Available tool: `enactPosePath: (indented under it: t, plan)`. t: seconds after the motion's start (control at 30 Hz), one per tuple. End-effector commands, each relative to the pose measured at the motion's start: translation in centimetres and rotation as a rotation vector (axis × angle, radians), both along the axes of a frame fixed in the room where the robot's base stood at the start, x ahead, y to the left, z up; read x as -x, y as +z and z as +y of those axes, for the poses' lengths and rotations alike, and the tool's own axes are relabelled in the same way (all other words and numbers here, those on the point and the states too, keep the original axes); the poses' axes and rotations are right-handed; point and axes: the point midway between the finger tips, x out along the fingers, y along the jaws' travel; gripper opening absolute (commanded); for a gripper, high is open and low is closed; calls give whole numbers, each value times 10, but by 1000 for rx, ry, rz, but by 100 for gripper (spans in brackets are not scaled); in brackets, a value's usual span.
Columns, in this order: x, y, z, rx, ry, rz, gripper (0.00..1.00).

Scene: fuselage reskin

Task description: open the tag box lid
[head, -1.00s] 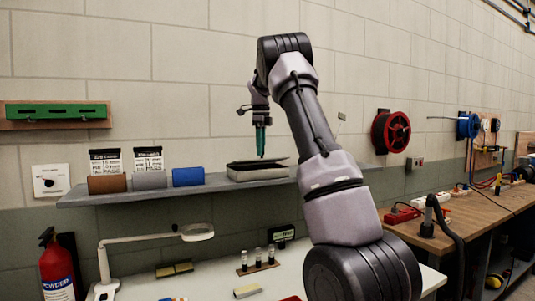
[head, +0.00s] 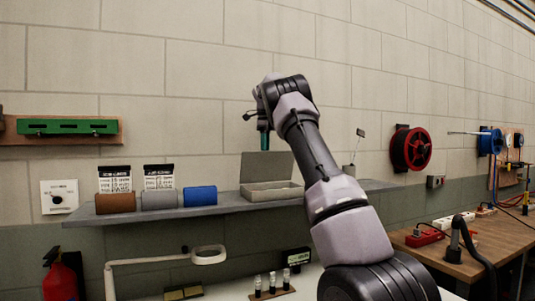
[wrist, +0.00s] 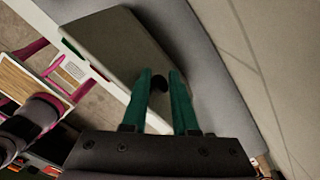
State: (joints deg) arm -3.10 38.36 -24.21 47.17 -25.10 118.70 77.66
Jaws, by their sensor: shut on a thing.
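The grey tag box (head: 272,191) sits on the wall shelf in the head view. Its lid (head: 268,166) stands up, near upright, at the back of the box. My gripper (head: 265,146) has green fingers and points down, its tips at the lid's upper edge. In the wrist view the lid is a flat grey panel (wrist: 115,55) beyond the fingers. My gripper (wrist: 161,84) is shut on a small dark knob (wrist: 158,83) by that panel. The fingers partly hide the knob. The inside of the box shows only in part in the head view.
The shelf (head: 225,208) also holds brown, grey and blue rolls (head: 200,196) left of the box, with printed cards (head: 158,176) behind. The wall is close behind the shelf. A magnifier lamp (head: 208,254) stands below. A red reel (head: 410,149) hangs to the right.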

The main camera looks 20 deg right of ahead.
Motion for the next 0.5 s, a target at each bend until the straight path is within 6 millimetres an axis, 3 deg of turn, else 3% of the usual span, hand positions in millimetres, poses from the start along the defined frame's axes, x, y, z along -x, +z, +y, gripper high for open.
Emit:
enactPosePath:
  t: [0.03, 0.5]
  plan:
    - [-4, -9, -9, 13, -11, 16, 0]
    - [-25, -12, -10, 13, -14, 18, 0]
